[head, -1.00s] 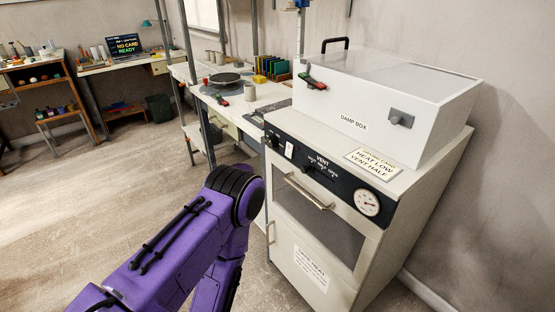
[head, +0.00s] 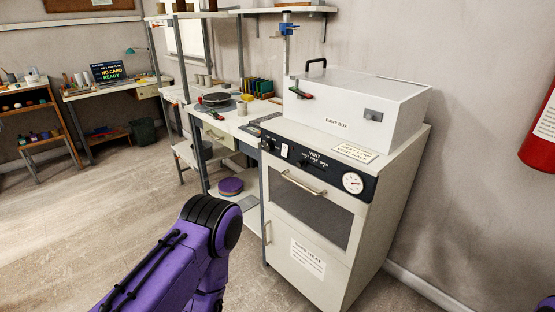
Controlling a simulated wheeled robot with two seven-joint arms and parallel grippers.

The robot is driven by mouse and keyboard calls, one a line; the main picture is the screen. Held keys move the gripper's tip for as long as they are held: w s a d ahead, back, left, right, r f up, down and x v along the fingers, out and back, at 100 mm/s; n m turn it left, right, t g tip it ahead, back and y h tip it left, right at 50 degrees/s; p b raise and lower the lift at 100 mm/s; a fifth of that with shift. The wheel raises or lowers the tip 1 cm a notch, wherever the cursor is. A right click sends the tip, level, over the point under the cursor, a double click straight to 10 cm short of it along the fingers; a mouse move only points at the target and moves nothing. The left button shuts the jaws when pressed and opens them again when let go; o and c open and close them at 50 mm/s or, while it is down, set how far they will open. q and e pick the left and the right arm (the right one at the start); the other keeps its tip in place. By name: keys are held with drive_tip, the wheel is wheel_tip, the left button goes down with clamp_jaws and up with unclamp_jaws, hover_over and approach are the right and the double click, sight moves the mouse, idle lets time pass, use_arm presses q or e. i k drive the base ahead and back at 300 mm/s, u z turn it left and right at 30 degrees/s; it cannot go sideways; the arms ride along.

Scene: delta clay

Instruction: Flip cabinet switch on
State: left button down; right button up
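The white cabinet (head: 312,262) stands right of centre, with a dark control panel (head: 330,171) along its upper front. A small white switch (head: 284,150) sits near the panel's left end; its position is too small to tell. A dark knob (head: 267,146) is left of it. The vent knob (head: 303,162) is right of it, and a round dial (head: 352,182) is at the panel's right end. My purple left arm reaches in from the lower left, short of the cabinet. Neither gripper is in view.
A damp box (head: 350,112) stands on the cabinet. The oven-like door has a bar handle (head: 303,183). A workbench (head: 225,123) with tools adjoins at left. A red fire extinguisher (head: 541,135) hangs at the right wall. The floor at left is clear.

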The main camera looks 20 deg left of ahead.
sight(284, 147)
drive_tip(key=u, duration=0.3)
drive_tip(key=i, duration=1.35)
drive_tip(key=u, duration=0.2)
